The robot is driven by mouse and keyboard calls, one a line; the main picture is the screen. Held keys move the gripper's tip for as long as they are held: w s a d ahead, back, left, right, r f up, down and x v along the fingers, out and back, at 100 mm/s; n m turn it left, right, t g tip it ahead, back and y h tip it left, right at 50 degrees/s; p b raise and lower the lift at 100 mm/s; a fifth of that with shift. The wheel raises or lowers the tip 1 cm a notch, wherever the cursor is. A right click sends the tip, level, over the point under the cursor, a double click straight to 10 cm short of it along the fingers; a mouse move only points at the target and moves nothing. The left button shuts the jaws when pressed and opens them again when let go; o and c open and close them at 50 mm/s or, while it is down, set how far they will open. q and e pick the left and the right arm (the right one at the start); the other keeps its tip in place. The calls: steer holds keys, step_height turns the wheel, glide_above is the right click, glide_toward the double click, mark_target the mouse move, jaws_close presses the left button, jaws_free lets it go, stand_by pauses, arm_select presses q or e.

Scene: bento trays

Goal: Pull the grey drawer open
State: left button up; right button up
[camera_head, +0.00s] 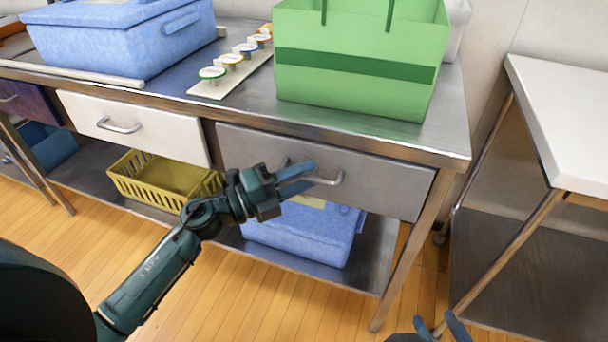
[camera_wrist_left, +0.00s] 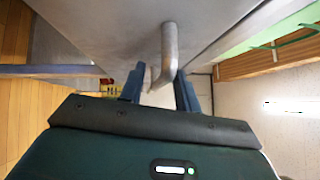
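The grey drawer (camera_head: 385,183) sits at the right end of the steel table, its front looking flush with the frame. Its metal bar handle (camera_head: 333,181) is partly hidden by my left gripper (camera_head: 300,178). In the left wrist view, the handle (camera_wrist_left: 168,50) reaches down between the two blue fingers of my left gripper (camera_wrist_left: 160,92). The fingers stand apart, with a gap showing to the handle, so the gripper looks open around it. My right gripper (camera_head: 440,327) shows at the bottom edge of the head view, its fingers apart and empty.
A green bag (camera_head: 355,85) and a blue box (camera_head: 125,45) stand on the table (camera_head: 455,150). A white drawer (camera_head: 135,122) is to the left. A yellow basket (camera_head: 150,185) and another blue box (camera_head: 300,235) sit on the lower shelf. A white-topped table (camera_head: 565,105) is right.

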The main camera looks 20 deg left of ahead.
arm_select(q)
steer(key=shift+w+d, duration=0.2)
steer(key=shift+c, duration=0.5)
jaws_close()
